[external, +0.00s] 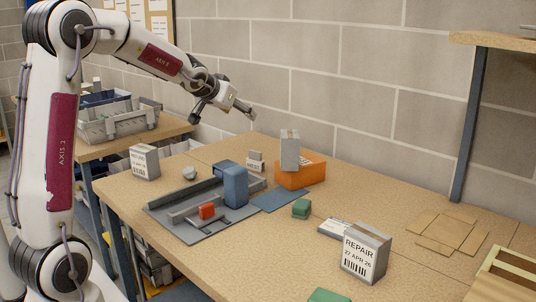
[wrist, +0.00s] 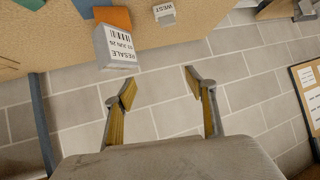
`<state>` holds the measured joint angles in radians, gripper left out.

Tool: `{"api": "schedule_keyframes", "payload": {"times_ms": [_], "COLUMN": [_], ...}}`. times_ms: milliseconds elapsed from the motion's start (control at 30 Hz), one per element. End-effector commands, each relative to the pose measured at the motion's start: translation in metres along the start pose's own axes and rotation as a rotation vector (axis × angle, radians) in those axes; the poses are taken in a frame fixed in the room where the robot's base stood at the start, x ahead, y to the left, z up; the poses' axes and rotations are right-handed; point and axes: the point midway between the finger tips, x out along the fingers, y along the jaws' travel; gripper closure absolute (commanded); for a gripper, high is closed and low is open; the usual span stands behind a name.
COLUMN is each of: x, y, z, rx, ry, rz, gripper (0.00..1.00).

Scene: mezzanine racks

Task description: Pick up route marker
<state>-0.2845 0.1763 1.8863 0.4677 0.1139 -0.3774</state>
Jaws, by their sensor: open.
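A small grey block with a white label, apparently reading WEST, stands at the back of the bench (external: 256,160); it seems to be the route marker. It also shows at the top of the wrist view (wrist: 165,13), upside down near the bench edge. My gripper (external: 243,107) is above and behind the bench's back left part, up and left of the marker in the external view. In the wrist view my gripper (wrist: 160,88) has its two fingers apart, with only wall between them. It is empty and not touching the marker.
A grey box labelled RESALE (wrist: 113,45) stands by an orange box (external: 300,174), right of the marker. A grey fixture with a blue block (external: 231,184) lies in front. A REPAIR box (external: 365,255) and green blocks (external: 301,208) are farther right. The wall is close behind.

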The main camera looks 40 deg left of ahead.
Motion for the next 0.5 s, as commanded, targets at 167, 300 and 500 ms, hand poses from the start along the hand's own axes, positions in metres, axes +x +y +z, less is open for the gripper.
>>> {"api": "schedule_keyframes", "payload": {"times_ms": [167,300,500], "x": [0.042,0.074,0.117], "y": [-0.011,-0.019,-0.029], "z": [-0.008,-0.011,-0.012], "rx": [-0.007,-0.011,-0.018], "ry": [0.038,0.069,0.112], "rz": [0.005,0.015,0.036], "gripper": [0.44,0.44,0.44]}}
